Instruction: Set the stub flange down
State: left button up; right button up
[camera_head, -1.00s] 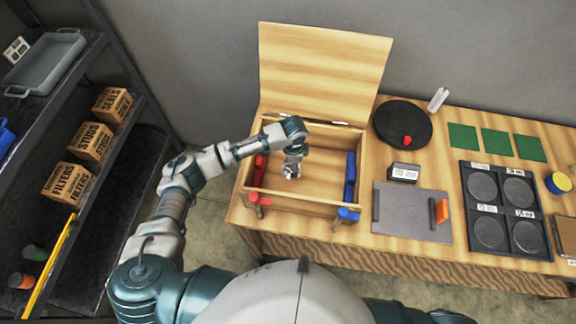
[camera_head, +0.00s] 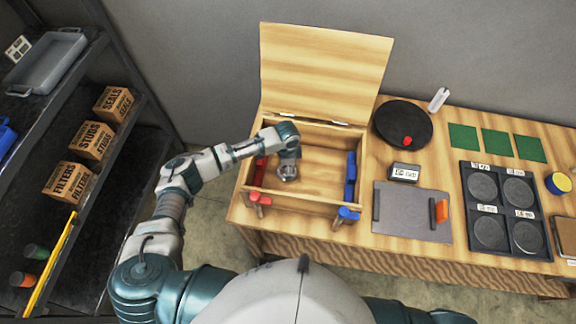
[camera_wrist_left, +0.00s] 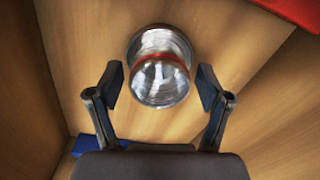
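The stub flange (camera_wrist_left: 160,85) is a shiny silver cylinder with a red ring around it. In the left wrist view it lies between my left gripper's (camera_wrist_left: 160,86) two dark finger pads, with a gap on each side. The gripper is open around it. In the head view the left gripper (camera_head: 288,165) reaches down into the open wooden box (camera_head: 325,205), left of its middle. The flange is a small silver shape (camera_head: 288,174) just under the gripper, low over or on the box floor; I cannot tell if it touches. My right gripper is out of view.
The box lid (camera_head: 325,70) stands open at the back. Red blocks (camera_head: 260,168) line the left inner wall and blue blocks (camera_head: 350,175) the right. Red and blue clamps (camera_head: 346,214) sit at the front wall. The box floor right of the gripper is clear.

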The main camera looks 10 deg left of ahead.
pick_arm(q)
jog(key=shift+r, duration=0.1)
jog(key=shift+d+r, duration=0.15)
jog(key=shift+r, duration=0.25)
notch_tip(320, 180, up, 11)
jog(key=shift+r, duration=0.15)
jog(key=shift+s, duration=0.1)
dwell(0.4)
